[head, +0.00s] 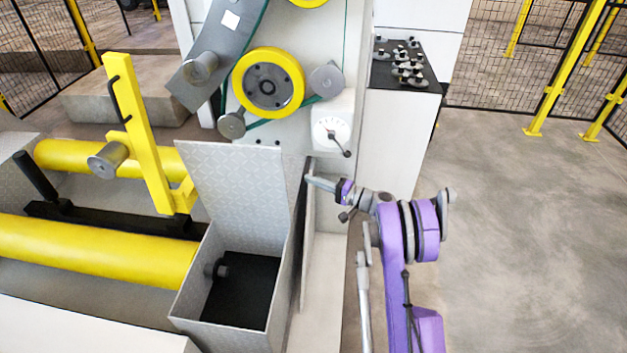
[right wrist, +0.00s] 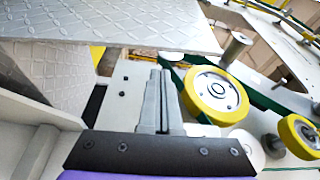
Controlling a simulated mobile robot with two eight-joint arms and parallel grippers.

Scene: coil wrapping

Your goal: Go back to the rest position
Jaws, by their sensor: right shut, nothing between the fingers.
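My right gripper (head: 312,181) is shut and empty at the end of the purple arm in the head view. It is just right of the open metal box's upright lid (head: 238,190), in front of the machine's white face. In the right wrist view its two grey fingers (right wrist: 160,82) lie together, pointing at the white panel. The yellow-rimmed wheel (right wrist: 216,94) shows to the right of the fingers there. My left gripper is not in the head view.
The open box (head: 205,320) has a black floor with a dark knob inside. Yellow rollers (head: 90,252) lie at the left. A dial (head: 331,130) with a lever is above my right gripper. A control cabinet (head: 398,150) stands behind. The floor (head: 530,230) at the right is clear up to the fence.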

